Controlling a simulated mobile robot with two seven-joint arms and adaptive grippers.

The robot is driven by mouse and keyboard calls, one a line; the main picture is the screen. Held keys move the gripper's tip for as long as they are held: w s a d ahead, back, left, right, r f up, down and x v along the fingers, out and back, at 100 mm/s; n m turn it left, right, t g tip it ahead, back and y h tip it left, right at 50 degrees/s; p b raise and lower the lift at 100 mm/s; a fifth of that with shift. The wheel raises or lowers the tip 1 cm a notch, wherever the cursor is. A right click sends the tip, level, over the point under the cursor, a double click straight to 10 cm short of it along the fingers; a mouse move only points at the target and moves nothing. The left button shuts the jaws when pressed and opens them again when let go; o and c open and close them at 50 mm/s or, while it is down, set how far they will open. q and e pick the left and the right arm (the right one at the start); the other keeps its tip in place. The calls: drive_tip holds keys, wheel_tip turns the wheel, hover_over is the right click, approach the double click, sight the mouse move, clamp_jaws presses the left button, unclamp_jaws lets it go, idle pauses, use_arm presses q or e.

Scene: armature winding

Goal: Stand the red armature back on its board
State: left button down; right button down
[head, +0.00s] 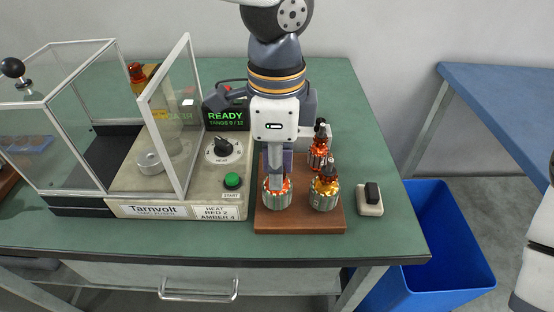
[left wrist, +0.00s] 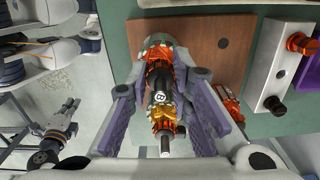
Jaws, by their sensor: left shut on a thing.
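My left gripper (head: 277,178) points down over the front left of the brown wooden board (head: 300,223). It is shut on a red armature (head: 278,194), which shows orange-red windings and a metal core. In the left wrist view the armature (left wrist: 158,85) lies between the purple-sided fingers, its shaft towards the camera. It looks upright over the board (left wrist: 205,35); I cannot tell whether its base touches. An amber armature (head: 325,190) stands on the board to its right. My right gripper (left wrist: 58,125) seems to show small at the left of the wrist view; its fingers are unclear.
Another red armature (head: 318,152) stands behind the amber one. The Tarnvolt machine (head: 150,210), with a glass enclosure, green button (head: 232,181) and READY display (head: 227,116), is left of the board. A white block with a black switch (head: 371,196) is right. A blue bin (head: 440,235) stands below.

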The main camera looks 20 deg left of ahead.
idle(0.4)
use_arm(q)
drive_tip(key=c, duration=1.4)
unclamp_jaws()
drive_tip(key=shift+f, duration=0.1)
drive_tip(key=shift+o, duration=0.2)
drive_tip(key=shift+r, duration=2.25)
